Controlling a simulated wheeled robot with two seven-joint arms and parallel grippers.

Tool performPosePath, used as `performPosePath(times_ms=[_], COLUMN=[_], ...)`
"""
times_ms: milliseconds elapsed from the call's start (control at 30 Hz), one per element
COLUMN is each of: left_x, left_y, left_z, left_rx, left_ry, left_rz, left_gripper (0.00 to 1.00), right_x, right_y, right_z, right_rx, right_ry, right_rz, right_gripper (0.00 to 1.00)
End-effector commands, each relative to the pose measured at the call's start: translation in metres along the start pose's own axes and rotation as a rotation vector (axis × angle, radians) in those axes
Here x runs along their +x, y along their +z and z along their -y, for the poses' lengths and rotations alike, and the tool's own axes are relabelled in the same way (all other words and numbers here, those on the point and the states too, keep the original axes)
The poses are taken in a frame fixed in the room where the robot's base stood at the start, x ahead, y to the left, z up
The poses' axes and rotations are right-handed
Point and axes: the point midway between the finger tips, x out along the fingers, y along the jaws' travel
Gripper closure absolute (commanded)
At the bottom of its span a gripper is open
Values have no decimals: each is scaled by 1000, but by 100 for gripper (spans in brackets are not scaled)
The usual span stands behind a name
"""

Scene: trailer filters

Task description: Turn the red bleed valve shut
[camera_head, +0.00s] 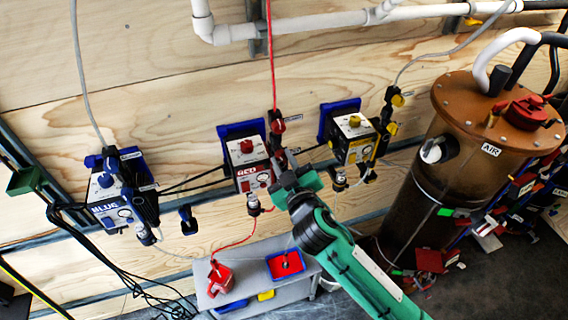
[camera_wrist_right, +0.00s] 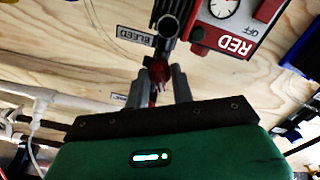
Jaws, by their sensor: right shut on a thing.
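The red bleed valve handle (camera_wrist_right: 158,76) shows in the right wrist view near the "BLEED" label (camera_wrist_right: 134,35), between the two grey fingers of my right gripper (camera_wrist_right: 163,86). The fingers are shut on the handle and hide part of it. In the head view my right gripper (camera_head: 282,158) reaches in from the lower right, beside the red-labelled box (camera_head: 252,175). The red valve (camera_head: 278,127) shows just above the gripper there. The box also shows in the wrist view (camera_wrist_right: 237,42), upside down. My left gripper is not in view.
A blue box (camera_head: 108,205) hangs to the left and a yellow box (camera_head: 352,148) to the right. A brown air tank (camera_head: 432,160) stands at the right. A grey bench (camera_head: 250,257) with red and blue trays is below. Hoses and cables run along the wooden wall.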

Motion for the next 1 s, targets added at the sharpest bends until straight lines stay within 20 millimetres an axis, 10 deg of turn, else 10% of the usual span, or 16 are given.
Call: performPosePath(times_ms=[1000], left_x=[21], left_y=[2], left_z=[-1], left_rx=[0], left_ry=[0], left_rz=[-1], left_gripper=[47], right_x=[0], right_y=[1], right_z=[1], right_rx=[484], right_ry=[0], right_rz=[2], right_gripper=[99])
